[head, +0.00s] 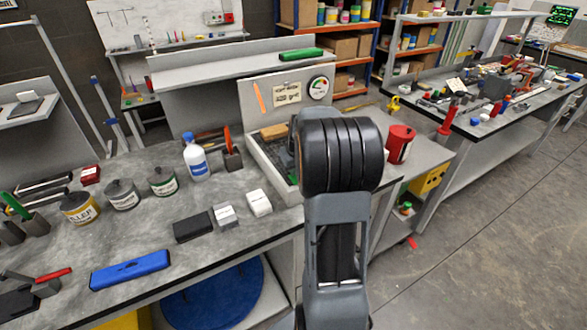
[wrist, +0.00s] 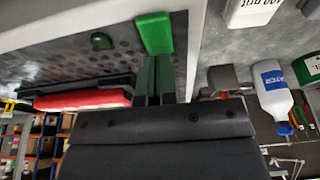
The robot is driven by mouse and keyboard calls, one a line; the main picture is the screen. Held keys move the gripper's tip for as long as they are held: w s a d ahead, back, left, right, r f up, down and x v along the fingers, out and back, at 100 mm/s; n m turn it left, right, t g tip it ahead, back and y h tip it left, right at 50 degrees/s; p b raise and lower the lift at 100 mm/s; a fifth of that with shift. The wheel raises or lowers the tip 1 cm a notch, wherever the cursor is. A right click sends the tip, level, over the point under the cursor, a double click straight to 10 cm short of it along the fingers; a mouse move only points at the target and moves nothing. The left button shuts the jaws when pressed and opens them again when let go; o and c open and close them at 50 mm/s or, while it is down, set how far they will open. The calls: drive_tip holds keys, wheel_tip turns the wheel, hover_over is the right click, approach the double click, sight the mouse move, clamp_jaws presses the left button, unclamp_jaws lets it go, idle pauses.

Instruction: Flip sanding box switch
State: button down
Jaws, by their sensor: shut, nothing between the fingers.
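The sanding box (head: 262,160) is a grey-rimmed tray on the bench with an upright panel (head: 258,93) behind it. My arm covers its right part in the head view. In the wrist view a perforated grey plate (wrist: 60,55) inside a pale rim shows beside my fingers. My gripper (wrist: 154,55) is shut and empty, and a bright green block shows at its fingertips; I cannot tell if that is part of the fingers. I cannot make out the switch for certain.
A white-and-blue bottle (head: 195,158), several lidded cans and small boxes stand left of the sanding box. A red can (head: 399,144) stands to its right. A blue case (head: 130,269) lies near the bench's front edge.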

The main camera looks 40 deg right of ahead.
drive_tip(key=shift+f, duration=0.25)
drive_tip(key=shift+p, duration=0.3)
